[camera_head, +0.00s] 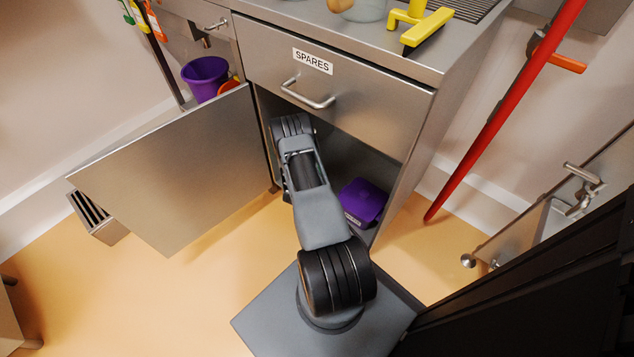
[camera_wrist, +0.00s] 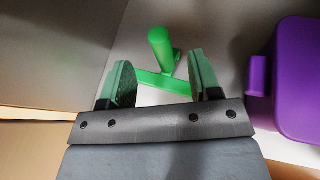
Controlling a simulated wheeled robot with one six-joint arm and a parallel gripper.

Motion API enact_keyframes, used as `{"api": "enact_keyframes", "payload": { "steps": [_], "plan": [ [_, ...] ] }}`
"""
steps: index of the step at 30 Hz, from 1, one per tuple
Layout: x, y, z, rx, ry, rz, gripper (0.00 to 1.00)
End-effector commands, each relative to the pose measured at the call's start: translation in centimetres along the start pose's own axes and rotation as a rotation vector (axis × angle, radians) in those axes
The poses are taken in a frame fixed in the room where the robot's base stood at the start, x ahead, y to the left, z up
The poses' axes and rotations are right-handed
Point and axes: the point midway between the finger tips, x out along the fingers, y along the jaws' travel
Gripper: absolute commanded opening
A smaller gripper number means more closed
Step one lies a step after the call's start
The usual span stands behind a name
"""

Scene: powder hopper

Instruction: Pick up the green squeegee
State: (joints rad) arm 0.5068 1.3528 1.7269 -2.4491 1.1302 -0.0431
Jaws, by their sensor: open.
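The green squeegee (camera_wrist: 160,48) is in the wrist view, with its handle rising toward the camera and a crossbar low on the cabinet floor. My gripper (camera_wrist: 162,80) is open, with one finger on each side of the squeegee and the squeegee seen beyond and between the fingertips. I cannot tell whether a finger touches it. In the head view my arm reaches into the open cabinet under the SPARES drawer (camera_head: 360,95); the gripper and the squeegee are hidden there.
A purple box (camera_head: 363,202) stands in the cabinet to the right; it also shows close to the right finger in the wrist view (camera_wrist: 300,80). The open cabinet door (camera_head: 175,165) stands left of my arm. The cabinet's side wall bounds the right.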

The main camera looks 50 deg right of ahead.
Motion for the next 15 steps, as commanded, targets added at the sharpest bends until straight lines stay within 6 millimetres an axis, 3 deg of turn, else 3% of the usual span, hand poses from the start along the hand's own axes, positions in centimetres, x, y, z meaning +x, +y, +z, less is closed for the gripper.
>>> {"api": "enact_keyframes", "payload": {
  "steps": [4, 15],
  "plan": [
    [2.3, -0.1, -0.2, 0.003, -0.001, -0.003, 0.57],
    [5.1, 0.0, -0.1, 0.003, -0.002, -0.002, 0.57]
  ]
}}
